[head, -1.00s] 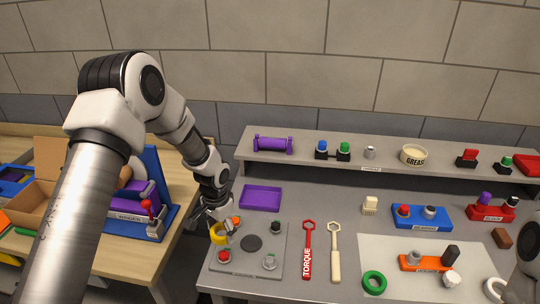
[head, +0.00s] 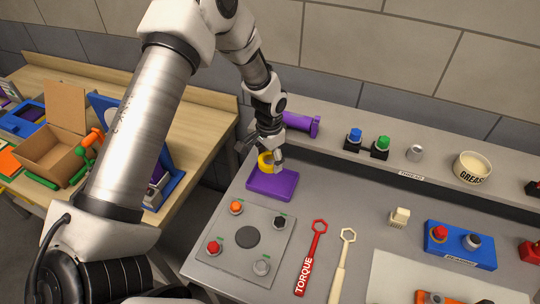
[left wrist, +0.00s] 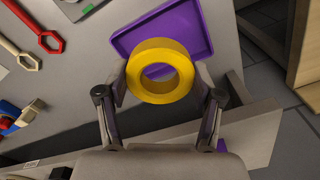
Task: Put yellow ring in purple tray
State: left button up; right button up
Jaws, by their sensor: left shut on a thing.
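The purple tray (head: 272,184) lies on the grey bench, left of the middle in the head view. My left gripper (head: 270,161) is shut on the yellow ring (head: 264,160) and holds it above the tray's far part. In the left wrist view the ring (left wrist: 161,43) sits between the two fingers of my left gripper (left wrist: 161,78). There it overlaps the tray (left wrist: 197,22), whose floor shows through the ring's hole. I cannot tell how high the ring is above the tray. My right gripper is not in view.
A grey plate (head: 215,243) with several knobs lies in front of the tray. A red torque wrench (head: 312,255) and a cream wrench (head: 342,262) lie right of it. A raised shelf behind carries a purple roller (head: 301,123) and a grease tub (head: 472,167).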

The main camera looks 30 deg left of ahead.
pick_arm(q)
jog(key=b, duration=0.3)
send_over(272, 184)
jog(key=f, duration=0.5)
jog(key=shift+w+f, duration=0.2)
jog(key=shift+f, duration=0.05)
jog(key=f+b, duration=0.1)
jog(key=s+f+b, duration=0.1)
jog(key=f, duration=0.1)
jog(key=shift+f, duration=0.55)
jog(key=shift+w+f, duration=0.35)
jog(key=shift+s+r, duration=0.1)
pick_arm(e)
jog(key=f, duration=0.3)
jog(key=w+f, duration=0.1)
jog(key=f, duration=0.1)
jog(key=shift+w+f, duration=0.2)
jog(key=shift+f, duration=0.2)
pick_arm(q)
jog(key=shift+s, duration=0.1)
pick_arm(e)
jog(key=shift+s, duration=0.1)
pick_arm(q)
jog(key=shift+b, duration=0.3)
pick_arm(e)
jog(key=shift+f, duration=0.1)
